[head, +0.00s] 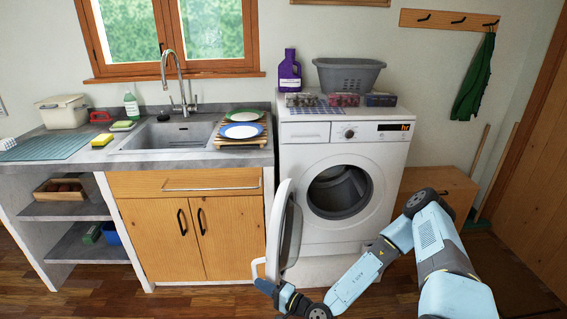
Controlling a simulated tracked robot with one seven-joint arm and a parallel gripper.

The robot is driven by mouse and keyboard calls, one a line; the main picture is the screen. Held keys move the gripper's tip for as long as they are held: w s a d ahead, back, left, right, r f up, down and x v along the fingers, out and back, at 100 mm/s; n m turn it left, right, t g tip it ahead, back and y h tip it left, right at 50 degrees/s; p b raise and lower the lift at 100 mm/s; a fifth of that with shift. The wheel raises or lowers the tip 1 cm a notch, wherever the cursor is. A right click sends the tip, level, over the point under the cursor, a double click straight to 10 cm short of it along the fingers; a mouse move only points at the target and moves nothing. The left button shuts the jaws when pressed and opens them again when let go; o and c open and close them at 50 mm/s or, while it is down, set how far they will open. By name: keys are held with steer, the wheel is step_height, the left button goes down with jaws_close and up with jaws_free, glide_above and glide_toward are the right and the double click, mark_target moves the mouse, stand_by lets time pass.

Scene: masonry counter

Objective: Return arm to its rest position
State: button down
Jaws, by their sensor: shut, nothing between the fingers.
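My arm reaches in from the lower right, bends at a raised elbow and runs down and left. My gripper (266,286) is at the bottom middle, low in front of the washing machine (340,240). It is shut and empty, close to the lower edge of the washer's open door (285,228). A white handle (257,268) on the door's left side is right by the fingertips; I cannot tell whether they touch. The door stands swung out to the left, seen nearly edge-on, and the dark drum (338,192) is exposed.
A wooden sink cabinet (190,236) stands left of the door. A purple bottle (289,72), a grey basket (348,75) and small boxes (343,99) sit on the washer. A low wooden cabinet (440,185) stands to its right, behind my arm. Wooden floor is clear at lower left.

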steer(key=shift+x, duration=1)
steer(key=shift+f, duration=0.1)
